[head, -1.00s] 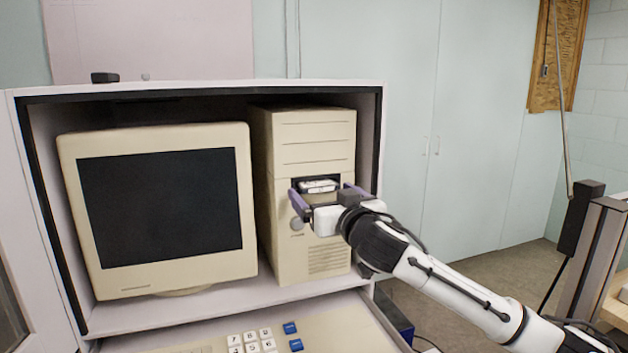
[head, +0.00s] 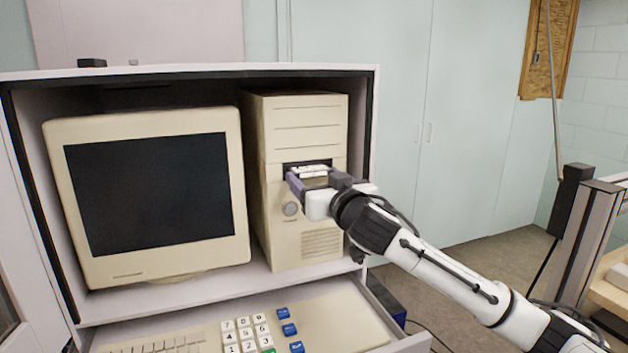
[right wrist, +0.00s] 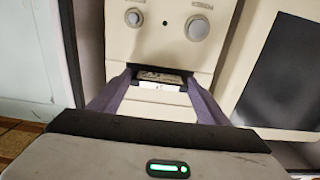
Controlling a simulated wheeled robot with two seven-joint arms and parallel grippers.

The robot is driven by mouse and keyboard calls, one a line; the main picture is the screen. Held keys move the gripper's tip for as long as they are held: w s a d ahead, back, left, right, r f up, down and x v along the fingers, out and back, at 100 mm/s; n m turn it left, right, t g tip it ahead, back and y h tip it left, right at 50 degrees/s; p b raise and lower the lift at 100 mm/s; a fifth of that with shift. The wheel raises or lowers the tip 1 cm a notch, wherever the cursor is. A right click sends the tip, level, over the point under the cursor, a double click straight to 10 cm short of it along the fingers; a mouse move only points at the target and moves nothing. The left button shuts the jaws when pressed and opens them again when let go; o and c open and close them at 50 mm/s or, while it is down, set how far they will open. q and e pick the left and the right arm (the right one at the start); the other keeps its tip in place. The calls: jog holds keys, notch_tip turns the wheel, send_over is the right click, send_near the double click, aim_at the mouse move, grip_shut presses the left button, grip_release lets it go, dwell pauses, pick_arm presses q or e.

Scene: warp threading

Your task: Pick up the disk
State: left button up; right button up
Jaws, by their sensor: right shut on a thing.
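The disk (head: 309,172) is a small, flat white piece at the dark slot in the front of the beige computer tower (head: 310,130). It also shows in the right wrist view (right wrist: 160,82), between the two purple fingers. My right gripper (head: 315,178) is at the slot with its fingers shut on the disk's sides. The disk's rear part is hidden in the slot, and the fingers partly cover its sides. My left gripper is not in view.
A beige monitor (head: 150,195) stands left of the tower inside a white cabinet (head: 374,100). Below, a pulled-out drawer holds a keyboard (head: 330,318). A pale wall of doors is behind.

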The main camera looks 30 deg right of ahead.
pick_arm(q)
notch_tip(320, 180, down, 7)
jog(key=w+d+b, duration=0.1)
jog(key=b, duration=0.9)
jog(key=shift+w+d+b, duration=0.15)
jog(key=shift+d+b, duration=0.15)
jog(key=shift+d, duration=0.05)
pick_arm(e)
jog(key=v, duration=1.7)
jog(key=shift+s, duration=0.3)
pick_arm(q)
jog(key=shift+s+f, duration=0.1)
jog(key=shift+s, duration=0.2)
